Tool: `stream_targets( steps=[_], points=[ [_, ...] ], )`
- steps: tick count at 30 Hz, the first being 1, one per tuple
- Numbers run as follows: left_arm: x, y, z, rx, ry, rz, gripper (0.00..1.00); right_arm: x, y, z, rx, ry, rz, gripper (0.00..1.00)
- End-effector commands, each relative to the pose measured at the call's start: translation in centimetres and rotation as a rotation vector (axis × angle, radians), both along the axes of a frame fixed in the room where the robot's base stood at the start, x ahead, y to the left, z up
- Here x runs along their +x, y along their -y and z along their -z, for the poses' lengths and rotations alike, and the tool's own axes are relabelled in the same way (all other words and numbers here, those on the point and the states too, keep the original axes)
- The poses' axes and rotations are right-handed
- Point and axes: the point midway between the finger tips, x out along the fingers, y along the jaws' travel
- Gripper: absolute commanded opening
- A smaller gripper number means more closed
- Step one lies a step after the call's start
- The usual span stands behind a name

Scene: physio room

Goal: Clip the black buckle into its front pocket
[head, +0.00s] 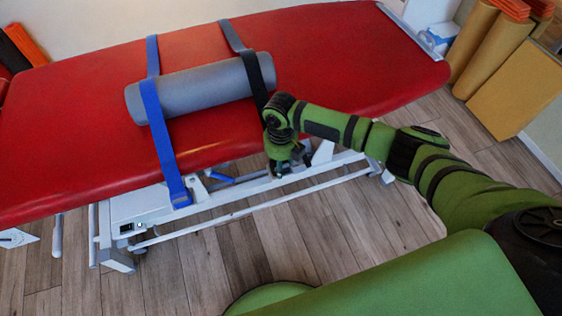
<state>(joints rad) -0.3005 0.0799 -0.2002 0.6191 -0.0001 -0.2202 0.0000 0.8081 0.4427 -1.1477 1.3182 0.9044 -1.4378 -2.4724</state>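A black strap (254,77) runs over the right end of a grey roll (200,88) on the red treatment table (340,60). Its lower end goes behind my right arm. The black buckle and its front pocket cannot be made out; my gripper and wrist cover that spot. My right gripper (284,168) points down at the table's front edge, just below the black strap's line. Its fingers are too small and dark to tell if they are open or hold anything. My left gripper is out of view.
A blue strap (158,120) crosses the roll's left part and hangs down at the white table frame (150,205). Yellow rolls and pads (515,90) stand at the right by the wall. The wooden floor (215,265) in front is clear.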

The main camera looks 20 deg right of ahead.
Motion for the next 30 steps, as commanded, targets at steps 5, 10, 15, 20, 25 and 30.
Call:
stream_targets(
  steps=[5,10,15,20,25,30],
  points=[
    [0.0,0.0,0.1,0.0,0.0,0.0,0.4,-0.3,0.0,0.4,-0.002,-0.005,-0.001,0.1],
    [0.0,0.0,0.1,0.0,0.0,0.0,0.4,-0.4,-0.1,0.5,-0.001,-0.007,-0.001,0.73],
    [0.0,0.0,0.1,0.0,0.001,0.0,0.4,-0.3,-0.1,0.4,-0.001,-0.006,-0.001,0.73],
    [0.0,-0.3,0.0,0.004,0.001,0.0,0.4,-0.2,-0.1,0.2,0.0,-0.004,-0.001,0.73],
    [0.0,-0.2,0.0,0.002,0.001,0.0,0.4,0.0,-0.1,-1.8,0.002,0.001,-0.002,0.73],
    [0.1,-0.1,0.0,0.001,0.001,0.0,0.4,0.0,0.0,-5.5,0.001,0.003,-0.002,0.73]
  ],
)
